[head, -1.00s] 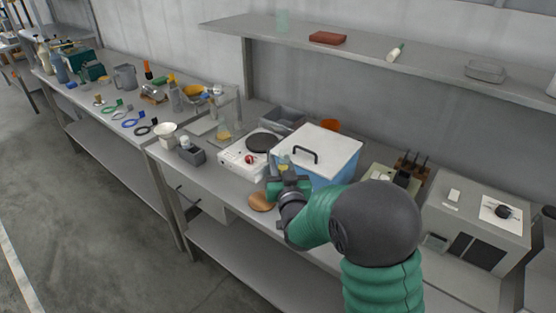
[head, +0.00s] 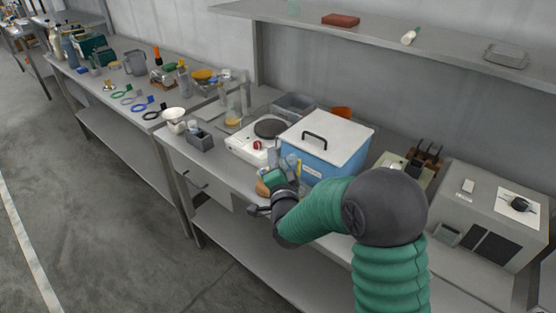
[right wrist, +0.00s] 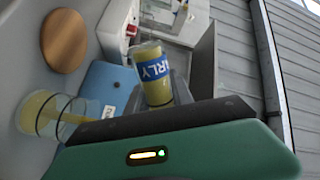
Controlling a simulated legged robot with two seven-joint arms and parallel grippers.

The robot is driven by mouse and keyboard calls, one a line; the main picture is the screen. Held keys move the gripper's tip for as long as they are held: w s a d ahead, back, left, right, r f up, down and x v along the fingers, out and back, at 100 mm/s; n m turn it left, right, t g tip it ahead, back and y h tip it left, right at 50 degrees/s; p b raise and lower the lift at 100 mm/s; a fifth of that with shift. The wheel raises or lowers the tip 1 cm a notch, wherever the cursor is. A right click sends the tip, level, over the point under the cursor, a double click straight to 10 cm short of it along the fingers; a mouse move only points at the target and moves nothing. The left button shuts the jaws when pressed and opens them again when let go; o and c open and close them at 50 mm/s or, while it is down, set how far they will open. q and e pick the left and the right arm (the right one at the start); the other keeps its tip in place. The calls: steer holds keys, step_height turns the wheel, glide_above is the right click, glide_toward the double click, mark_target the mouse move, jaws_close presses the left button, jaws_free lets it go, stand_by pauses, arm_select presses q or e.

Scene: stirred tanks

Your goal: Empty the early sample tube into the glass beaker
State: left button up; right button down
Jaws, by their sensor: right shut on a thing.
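The early sample tube (right wrist: 155,72) is clear, with yellow contents and a blue label reading "RLY". My right gripper (right wrist: 165,98) is shut on it, and the tube stands out past the dark finger pad in the right wrist view. In the head view my right gripper (head: 281,179) is at the bench front, before the blue box; the tube is hard to make out there. Another clear vessel (right wrist: 48,115) with yellow contents shows at the wrist view's left. My left gripper is out of view.
The blue box (head: 322,152) with a white lid stands just behind my right gripper. A white hot plate (head: 248,147) and a dark grey holder (head: 200,140) are left of it. A round brown disc (right wrist: 65,40) lies on the bench near the gripper.

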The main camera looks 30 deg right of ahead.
steer(key=m+b, duration=0.1)
steer(key=m, duration=0.2)
steer(key=m+b, duration=0.1)
steer(key=m, duration=0.2)
steer(key=r+m+b, duration=0.1)
steer(key=m, duration=0.1)
steer(key=shift+s+m, duration=0.1)
steer(key=shift+m, duration=0.3)
steer(key=shift+b, duration=0.35)
stand_by(1.4)
